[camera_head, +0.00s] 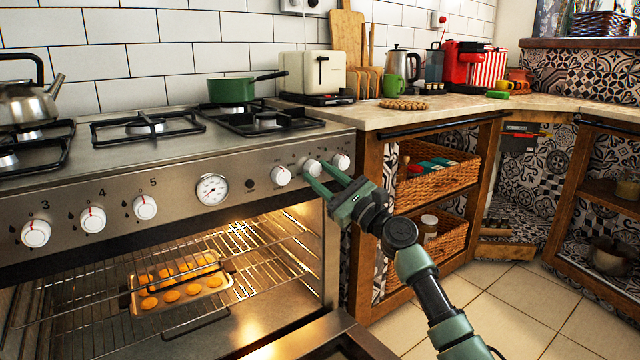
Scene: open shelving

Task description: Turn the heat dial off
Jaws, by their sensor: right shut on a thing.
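The stove front has white dials with red marks. On the right part of the panel are three dials: a left one (281,176), a middle one (312,166) and a right one (341,161). My right gripper (314,174) reaches from the lower right, and its two green fingers are closed around the middle dial. The fingers partly cover that dial, so its mark is hard to read. Several more dials, such as one (145,207), sit further left beside a round gauge (212,189). My left gripper is not in view.
The oven (270,235) below is lit, its door (330,335) lowered open. A tray of round orange-brown items (180,283) sits on a rack. A green pan (232,89) and a kettle (28,100) stand on the hob. A wooden shelf unit with baskets (436,186) stands right.

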